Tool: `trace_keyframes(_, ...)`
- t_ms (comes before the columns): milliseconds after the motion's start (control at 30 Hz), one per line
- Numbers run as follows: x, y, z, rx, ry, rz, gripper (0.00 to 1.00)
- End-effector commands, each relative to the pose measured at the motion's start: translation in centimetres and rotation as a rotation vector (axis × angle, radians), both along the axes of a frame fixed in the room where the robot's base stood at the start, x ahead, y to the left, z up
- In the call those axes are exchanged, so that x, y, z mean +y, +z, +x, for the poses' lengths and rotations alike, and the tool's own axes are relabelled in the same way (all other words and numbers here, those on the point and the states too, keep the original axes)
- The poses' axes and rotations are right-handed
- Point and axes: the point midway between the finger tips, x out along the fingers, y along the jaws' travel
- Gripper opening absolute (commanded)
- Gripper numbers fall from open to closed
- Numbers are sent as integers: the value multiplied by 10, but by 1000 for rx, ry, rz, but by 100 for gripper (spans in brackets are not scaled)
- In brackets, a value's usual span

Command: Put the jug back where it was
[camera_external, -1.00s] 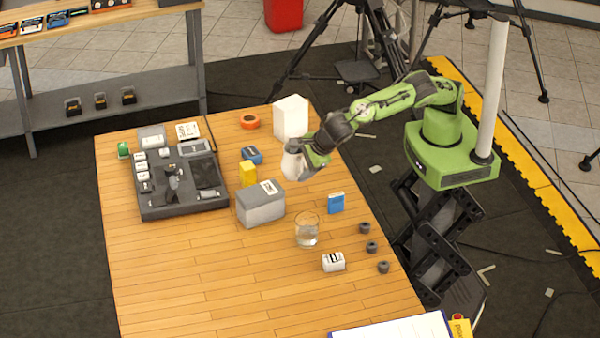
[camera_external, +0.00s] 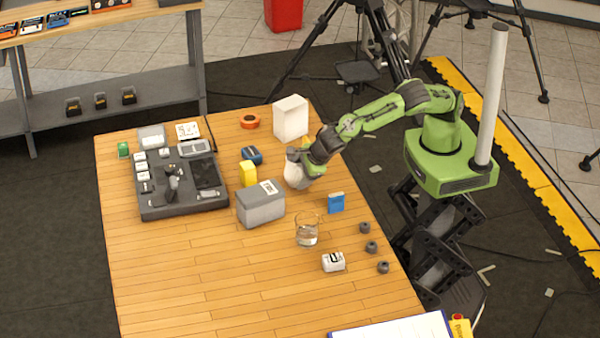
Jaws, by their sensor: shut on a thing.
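The jug (camera_external: 295,176) is white and sits near the right side of the wooden table, in front of the white box. My gripper (camera_external: 305,163) is at the jug's upper right side and shut on it. The jug looks roughly upright and at or close to the table top; I cannot tell whether its base touches. The gripper and wrist hide part of the jug's top and right side.
A grey tray (camera_external: 185,209) lies left. The front left table (camera_external: 190,285) is clear.

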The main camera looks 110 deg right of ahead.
Motion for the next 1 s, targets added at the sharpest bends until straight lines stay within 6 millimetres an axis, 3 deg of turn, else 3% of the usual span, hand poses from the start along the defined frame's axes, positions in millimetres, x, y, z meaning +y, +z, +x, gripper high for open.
trace_keyframes(333, -1, -4, 1, -4, -1, -1, 16)
trace_keyframes(367, 0, -4, 1, -2, 0, -1, 73)
trace_keyframes(500, 0, -4, 1, -2, 0, -1, 95)
trace_keyframes(800, 0, -2, 1, -4, 0, 1, 96)
trace_keyframes(1000, 17, 31, -11, -8, 3, 3, 96)
